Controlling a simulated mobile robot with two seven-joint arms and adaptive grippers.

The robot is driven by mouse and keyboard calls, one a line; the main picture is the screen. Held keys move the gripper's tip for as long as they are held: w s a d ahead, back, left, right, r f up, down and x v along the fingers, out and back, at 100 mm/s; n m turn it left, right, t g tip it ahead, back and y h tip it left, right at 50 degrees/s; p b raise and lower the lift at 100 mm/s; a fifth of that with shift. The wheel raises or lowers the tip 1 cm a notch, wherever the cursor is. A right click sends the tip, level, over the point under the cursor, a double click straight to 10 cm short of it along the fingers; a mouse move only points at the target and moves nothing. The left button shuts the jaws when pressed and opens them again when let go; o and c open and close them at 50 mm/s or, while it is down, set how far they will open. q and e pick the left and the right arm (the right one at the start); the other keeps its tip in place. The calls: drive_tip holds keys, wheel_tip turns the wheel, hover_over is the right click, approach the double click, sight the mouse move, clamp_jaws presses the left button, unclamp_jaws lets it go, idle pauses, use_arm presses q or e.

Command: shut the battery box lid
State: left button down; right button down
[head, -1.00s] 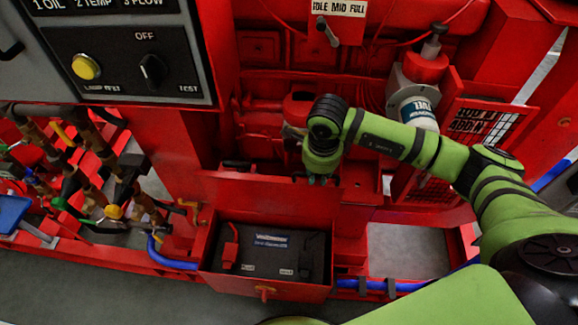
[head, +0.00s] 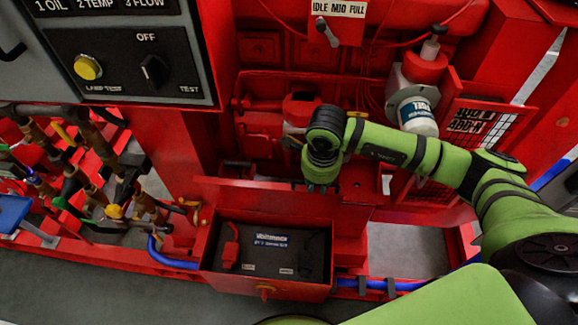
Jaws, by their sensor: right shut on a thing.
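The red battery box (head: 232,284) stands open low in the middle of the head view, with a dark battery (head: 275,252) inside it. Its red lid (head: 250,197) is raised at the back of the box and leans a little forward over it. My right gripper (head: 322,187) points down at the right end of the lid's upper edge and is shut on it; its fingertips are small and partly hidden by the wrist. My left gripper is not in view.
A control panel (head: 120,60) with a yellow button hangs at upper left. Pipes and valves (head: 90,180) crowd the left. A white and blue filter (head: 417,115) and a mesh guard (head: 480,125) stand near my right arm. A blue hose (head: 172,262) meets the box's left side.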

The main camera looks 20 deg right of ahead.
drive_tip(key=shift+s+a+f, duration=0.2)
drive_tip(key=shift+s+f, duration=0.05)
drive_tip(key=shift+s, duration=0.5)
drive_tip(key=shift+s+a+f, duration=0.2)
drive_tip(key=shift+s+a, duration=0.2)
drive_tip(key=shift+s, duration=0.45)
drive_tip(key=shift+s+a+f, duration=0.3)
drive_tip(key=shift+s+a, duration=0.1)
drive_tip(key=shift+s, duration=0.35)
drive_tip(key=shift+s+a+f+b, duration=0.15)
drive_tip(key=shift+s+a+b, duration=0.1)
drive_tip(key=shift+s, duration=0.15)
drive_tip(key=shift+s+a+f+b, duration=0.1)
drive_tip(key=shift+s+a+f, duration=0.1)
drive_tip(key=shift+s, duration=0.2)
